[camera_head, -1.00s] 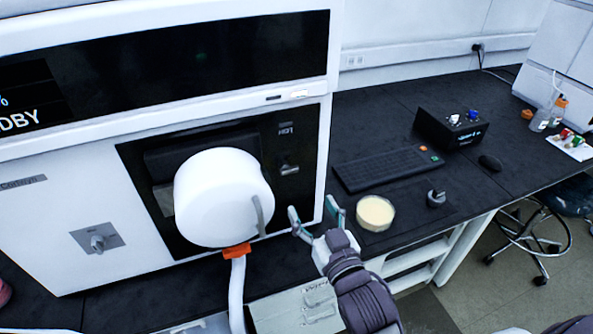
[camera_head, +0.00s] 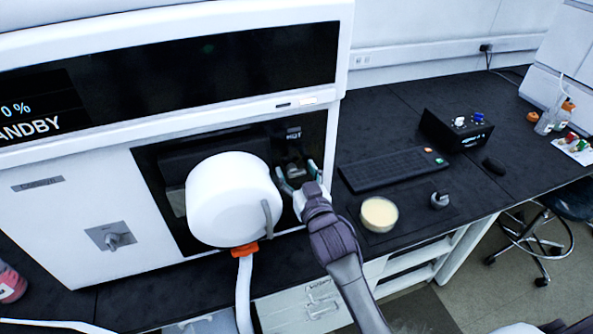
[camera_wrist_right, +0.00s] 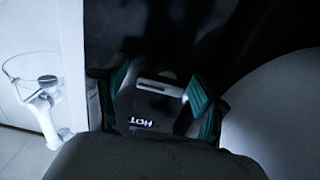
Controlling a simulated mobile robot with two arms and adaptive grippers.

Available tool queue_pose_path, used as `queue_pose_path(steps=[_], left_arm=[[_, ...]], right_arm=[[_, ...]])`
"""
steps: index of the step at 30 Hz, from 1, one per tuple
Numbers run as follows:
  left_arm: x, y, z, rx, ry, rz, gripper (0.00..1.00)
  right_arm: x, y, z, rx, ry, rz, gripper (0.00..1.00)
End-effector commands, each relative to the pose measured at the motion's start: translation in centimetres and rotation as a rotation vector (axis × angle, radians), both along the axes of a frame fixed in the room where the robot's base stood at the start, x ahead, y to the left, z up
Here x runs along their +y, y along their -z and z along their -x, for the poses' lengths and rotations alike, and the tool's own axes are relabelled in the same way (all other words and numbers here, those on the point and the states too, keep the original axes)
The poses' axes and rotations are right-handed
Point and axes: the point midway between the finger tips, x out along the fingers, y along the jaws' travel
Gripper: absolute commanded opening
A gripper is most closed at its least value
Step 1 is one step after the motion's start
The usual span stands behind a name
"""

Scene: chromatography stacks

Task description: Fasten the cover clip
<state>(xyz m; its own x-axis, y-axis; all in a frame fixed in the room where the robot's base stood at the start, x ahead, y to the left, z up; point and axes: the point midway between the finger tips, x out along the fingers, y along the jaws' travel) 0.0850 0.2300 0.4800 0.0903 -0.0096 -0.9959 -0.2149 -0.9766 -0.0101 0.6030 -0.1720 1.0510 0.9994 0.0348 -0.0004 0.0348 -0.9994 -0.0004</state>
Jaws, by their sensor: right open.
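My right gripper (camera_head: 298,176) is open in front of the instrument's dark recess, just right of the white round cover (camera_head: 225,200). In the right wrist view its teal fingers (camera_wrist_right: 158,98) stand apart, with a small metallic latch or clip (camera_wrist_right: 160,88) and the word HOT between them. In the head view this latch (camera_head: 293,152) shows just beyond the fingertips and is partly hidden. I cannot tell whether the fingers touch it. A grey curved handle (camera_head: 267,218) is on the cover's right side. My left gripper is not in view.
An orange fitting (camera_head: 245,249) and white tube hang below the cover. A grey knob (camera_head: 118,240) is on the front at left. On the bench at right are a keyboard (camera_head: 392,168), a cream-filled dish (camera_head: 379,214) and a black box (camera_head: 455,131).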

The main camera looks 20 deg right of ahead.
Motion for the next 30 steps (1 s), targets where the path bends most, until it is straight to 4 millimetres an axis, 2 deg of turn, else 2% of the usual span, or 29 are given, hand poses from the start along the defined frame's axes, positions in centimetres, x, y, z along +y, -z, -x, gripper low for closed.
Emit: queue_pose_path(steps=[4, 15, 23, 30], left_arm=[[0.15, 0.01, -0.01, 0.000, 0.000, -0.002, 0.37], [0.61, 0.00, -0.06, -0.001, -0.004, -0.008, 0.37], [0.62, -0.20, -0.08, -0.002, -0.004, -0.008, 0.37], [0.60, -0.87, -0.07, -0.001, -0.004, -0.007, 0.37]], right_arm=[[0.01, 0.01, 0.02, 0.000, 0.000, 0.000, 0.69], [0.02, 0.01, 0.04, 0.000, 0.000, 0.000, 0.10], [0.02, -0.07, 0.03, -0.001, 0.000, 0.029, 0.10], [0.02, -0.24, 0.00, -0.005, 0.000, 0.154, 0.10]])
